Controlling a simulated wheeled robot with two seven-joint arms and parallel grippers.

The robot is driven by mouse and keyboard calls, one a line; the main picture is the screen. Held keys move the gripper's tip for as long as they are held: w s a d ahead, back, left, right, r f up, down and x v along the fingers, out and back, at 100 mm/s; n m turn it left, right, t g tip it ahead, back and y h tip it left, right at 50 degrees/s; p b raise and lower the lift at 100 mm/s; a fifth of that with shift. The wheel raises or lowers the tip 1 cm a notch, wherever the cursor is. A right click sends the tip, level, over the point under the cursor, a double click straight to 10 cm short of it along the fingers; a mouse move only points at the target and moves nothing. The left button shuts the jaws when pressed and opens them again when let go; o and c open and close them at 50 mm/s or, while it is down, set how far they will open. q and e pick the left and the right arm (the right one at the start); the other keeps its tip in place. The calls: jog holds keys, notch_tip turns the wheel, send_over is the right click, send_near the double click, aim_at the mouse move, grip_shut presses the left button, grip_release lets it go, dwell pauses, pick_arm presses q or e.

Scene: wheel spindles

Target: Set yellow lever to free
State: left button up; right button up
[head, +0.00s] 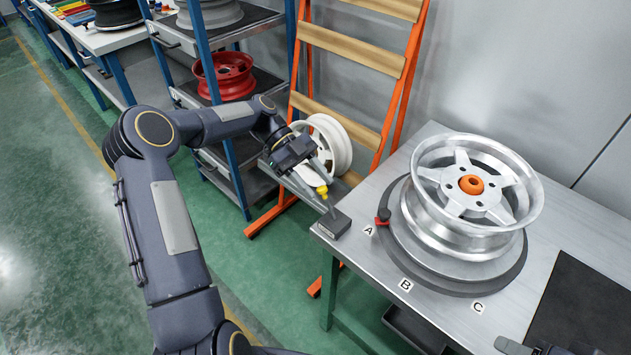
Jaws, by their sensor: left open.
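The yellow lever (322,190) shows as a small yellow knob above a dark grey box (333,223) at the table's left corner. My left gripper (321,187) reaches in from the upper left, with its fingers at the knob. It is open, and I cannot tell whether a finger touches the lever. The fingers partly hide the lever, and its setting cannot be read. A dark part at the bottom right edge (560,349) may be my right gripper; it is cut off.
A silver wheel (440,228) with an orange hub cap sits on a round dark turntable (450,285) with a red pointer (382,217) near label A. Labels B and C lie along the front. An orange rack (402,95) with a white wheel (336,146) stands behind the gripper.

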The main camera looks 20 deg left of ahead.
pick_arm(q)
jog(key=v, duration=0.7)
jog(key=shift+b, duration=0.35)
jog(key=shift+a, duration=0.15)
jog(key=s+d+r+n+t+y, duration=0.4)
jog(key=s+d+r+n+y, duration=0.2)
jog(key=s+r+n, duration=0.45)
jog(key=s+d+f+n+t, duration=0.1)
jog(key=s+f+n+t, duration=0.2)
jog(key=s+n, duration=0.3)
jog(key=s+f+n+t+y+p, duration=0.1)
jog(key=s+f+n+t, duration=0.1)
jog(key=s+n, duration=0.5)
jog(key=s+f, duration=0.1)
jog(key=s, duration=0.3)
jog(key=shift+d+f+t+y, duration=0.3)
jog(key=shift+d+t, duration=0.1)
